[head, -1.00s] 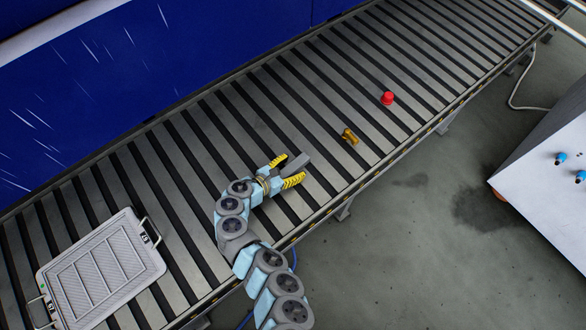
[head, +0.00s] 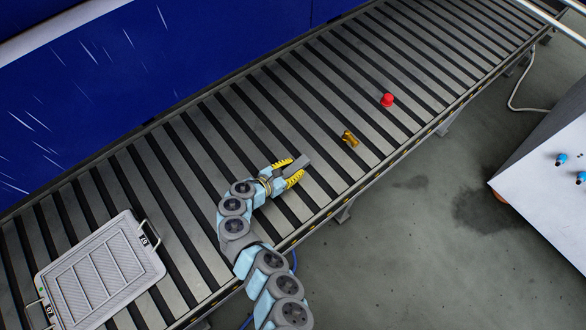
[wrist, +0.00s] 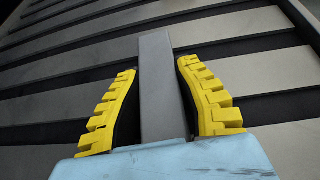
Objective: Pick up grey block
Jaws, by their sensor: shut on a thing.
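The grey block (head: 302,160) is a plain, long bar on the roller conveyor, between the yellow fingers of my gripper (head: 294,170). In the wrist view the grey block (wrist: 162,90) runs lengthwise between the two toothed yellow pads of my gripper (wrist: 158,90). Its far end sticks out past the fingertips, and its near end is hidden behind the light blue gripper body. My gripper is shut on the block. I cannot tell whether the block touches the rollers.
A brass-coloured part (head: 350,139) and a red button-like piece (head: 387,100) lie farther right on the conveyor (head: 215,125). A grey lidded crate (head: 62,272) with handles sits at the left. A blue wall (head: 120,80) borders the far side.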

